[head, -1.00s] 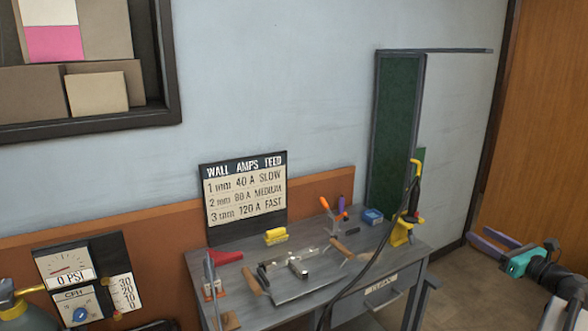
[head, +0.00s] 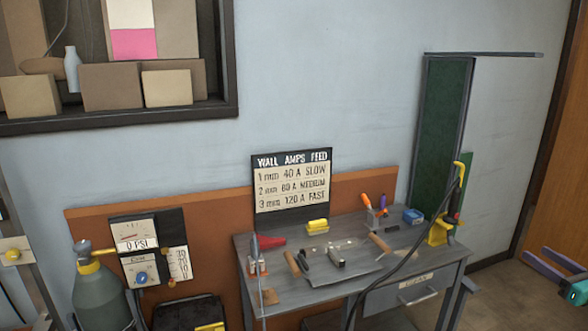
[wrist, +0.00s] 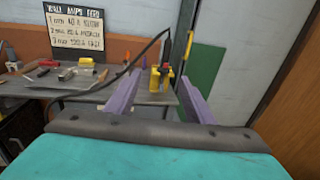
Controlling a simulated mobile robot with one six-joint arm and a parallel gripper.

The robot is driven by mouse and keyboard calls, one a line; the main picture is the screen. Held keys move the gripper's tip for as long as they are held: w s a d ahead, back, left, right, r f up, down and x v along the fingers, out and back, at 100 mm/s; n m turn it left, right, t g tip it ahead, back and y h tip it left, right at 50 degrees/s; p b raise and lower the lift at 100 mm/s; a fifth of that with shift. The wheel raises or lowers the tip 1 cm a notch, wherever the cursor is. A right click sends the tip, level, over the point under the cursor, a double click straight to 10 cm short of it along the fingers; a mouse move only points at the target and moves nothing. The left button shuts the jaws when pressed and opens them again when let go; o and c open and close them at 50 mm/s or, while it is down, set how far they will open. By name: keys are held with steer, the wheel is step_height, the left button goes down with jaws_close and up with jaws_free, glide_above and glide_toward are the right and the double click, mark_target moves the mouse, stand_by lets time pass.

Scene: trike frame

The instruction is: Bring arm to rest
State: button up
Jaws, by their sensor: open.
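My gripper (head: 548,268) shows at the right edge of the head view, with its purple fingers apart and nothing between them. Most of my arm is outside that view. In the wrist view, my gripper (wrist: 158,98) is open and empty, its two fingers pointing toward the bench and the yellow torch stand. The gripper is to the right of the workbench (head: 385,285) in the head view and apart from it. The yellow stand (head: 438,232) with a welding torch (head: 454,200) and black cable is at the bench's right end.
The bench holds hand tools, a yellow block (head: 317,226) and a small blue box (head: 413,216). A settings sign (head: 292,188) stands behind. A gas cylinder (head: 101,297) and 0 PSI gauge panel (head: 138,240) are at left. Floor (head: 495,285) right of the bench is clear.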

steer(key=w+a+f+n+g+y, duration=0.2)
steer(key=w+a+f+n+g, duration=0.15)
steer(key=a+f, duration=0.65)
steer(key=w+a+f+n+g+y, duration=0.1)
steer(key=w+a+f+n+g, duration=0.15)
steer(key=w+a+f, duration=0.5)
steer(key=s+a+f+n+g+y, duration=0.1)
steer(key=s+a+f+n+g, duration=0.25)
steer(key=a+f, duration=0.55)
steer(key=s+a+f+n+g, duration=0.2)
steer(key=a+f+n, duration=0.2)
steer(key=a+f, duration=0.5)
steer(key=s+a+f+n+g+y, duration=0.1)
steer(key=s+a+f+n+g, duration=0.25)
steer(key=a+f, duration=0.55)
steer(key=s+a+f+n+g+h+p, duration=0.1)
steer(key=s+a+f+n+g, duration=0.2)
steer(key=s+a+f+n, duration=0.5)
steer(key=s+a+f+n+g+h, duration=0.1)
steer(key=s+f+n, duration=0.3)
steer(key=s, duration=0.5)
steer(key=s+a+f+n+g+h, duration=0.2)
steer(key=s+f+n+g+h, duration=0.2)
steer(key=s, duration=0.5)
steer(key=shift+s+n+h, duration=0.3)
steer(key=shift+s+n, duration=0.05)
steer(key=shift+n, duration=0.55)
